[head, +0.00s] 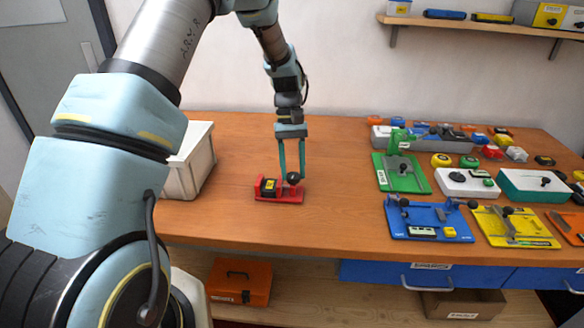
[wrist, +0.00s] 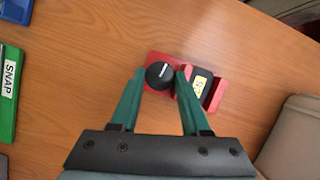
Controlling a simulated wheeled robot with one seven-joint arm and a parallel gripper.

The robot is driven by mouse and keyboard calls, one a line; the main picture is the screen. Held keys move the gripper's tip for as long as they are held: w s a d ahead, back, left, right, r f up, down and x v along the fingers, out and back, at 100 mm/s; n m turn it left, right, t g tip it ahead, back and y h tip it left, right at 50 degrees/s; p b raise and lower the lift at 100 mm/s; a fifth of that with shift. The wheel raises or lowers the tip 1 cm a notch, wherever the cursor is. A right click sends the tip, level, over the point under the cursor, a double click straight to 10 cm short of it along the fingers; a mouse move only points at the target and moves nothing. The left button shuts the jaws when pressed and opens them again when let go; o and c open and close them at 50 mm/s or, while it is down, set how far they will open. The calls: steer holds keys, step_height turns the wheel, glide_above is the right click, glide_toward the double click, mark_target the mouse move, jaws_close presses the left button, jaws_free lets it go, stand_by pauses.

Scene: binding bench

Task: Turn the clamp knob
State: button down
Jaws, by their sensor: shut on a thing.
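The clamp knob (wrist: 159,75) is black and round with a small white mark on top. It sits at one end of a red clamp base (wrist: 214,96); beside it in the base is a black block with a yellow label (wrist: 199,84). In the head view the knob (head: 293,178) stands on the right part of the red base (head: 290,197), on the wooden bench. My gripper (head: 291,177) points down from above. Its two green fingers, seen in the wrist view (wrist: 160,78), are shut on the knob from both sides. The knob's underside is hidden.
A pale bin (head: 192,165) stands left of the clamp. To the right are a green board (head: 402,182), a blue board (head: 420,232), a yellow board (head: 515,240) and several small items. The bench (head: 325,215) is bare directly around the clamp. A shelf (head: 480,24) hangs on the wall.

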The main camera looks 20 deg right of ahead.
steer(key=shift+d+m+t+y, duration=0.1)
steer(key=shift+m+t+y, duration=0.3)
steer(key=shift+m, duration=0.8)
steer(key=shift+c, duration=1.9)
jaws_free()
steer(key=b+v, duration=0.2)
steer(key=v, duration=0.8)
steer(key=shift+w+d+r+b, duration=0.15)
steer(key=shift+w+r+b, duration=0.15)
steer(key=shift+b, duration=0.1)
